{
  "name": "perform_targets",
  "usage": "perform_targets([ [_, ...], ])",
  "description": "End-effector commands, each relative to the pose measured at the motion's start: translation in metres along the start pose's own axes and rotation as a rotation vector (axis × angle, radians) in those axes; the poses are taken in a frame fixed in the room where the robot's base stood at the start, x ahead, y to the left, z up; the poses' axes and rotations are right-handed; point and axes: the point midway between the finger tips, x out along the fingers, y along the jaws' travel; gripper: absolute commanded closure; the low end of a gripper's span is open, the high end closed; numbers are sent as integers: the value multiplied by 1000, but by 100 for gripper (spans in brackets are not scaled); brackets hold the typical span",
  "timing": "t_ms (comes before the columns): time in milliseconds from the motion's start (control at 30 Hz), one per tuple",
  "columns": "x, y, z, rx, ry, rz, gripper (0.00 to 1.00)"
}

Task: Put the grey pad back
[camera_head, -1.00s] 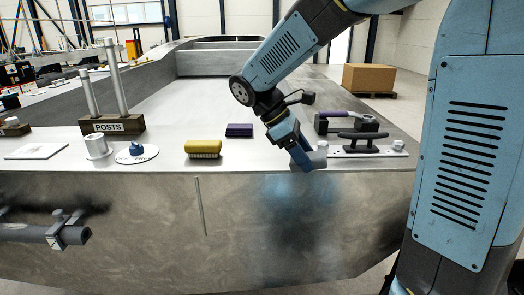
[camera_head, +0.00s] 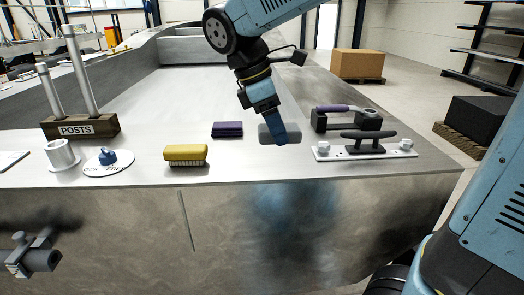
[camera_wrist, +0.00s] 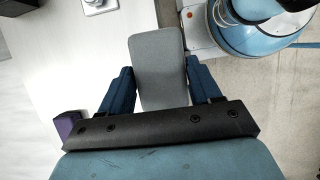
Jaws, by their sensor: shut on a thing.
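The grey pad (camera_wrist: 158,65) is a flat, rounded slab. In the wrist view it stands out between the two blue fingers of my gripper (camera_wrist: 158,85), which is shut on it. In the head view my gripper (camera_head: 280,138) points down over the light deck, near its front, left of the black cleat (camera_head: 366,142). The pad (camera_head: 265,134) shows partly behind the finger. I cannot tell whether it touches the deck.
A purple block (camera_head: 227,129) and a yellow brush (camera_head: 186,154) lie left of my gripper. A purple-handled tool (camera_head: 346,118) stands behind the cleat. Further left are the posts block (camera_head: 80,126), a white cup (camera_head: 61,154) and a round white plate (camera_head: 107,163).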

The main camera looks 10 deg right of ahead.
Motion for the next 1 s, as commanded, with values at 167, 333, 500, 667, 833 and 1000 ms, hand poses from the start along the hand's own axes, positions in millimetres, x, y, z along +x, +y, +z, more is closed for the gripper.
perform_targets([
  [167, 10, 31, -17, -5, -3, 0, 66],
  [333, 32, 54, -33, -6, -4, 0, 66],
  [500, 48, 70, -46, -6, -2, 2, 66],
  [667, 54, 76, -50, -5, 0, 3, 66],
  [833, 63, 82, -55, -6, -3, 1, 66],
  [1000, 84, 81, -63, -6, -2, 2, 66],
])
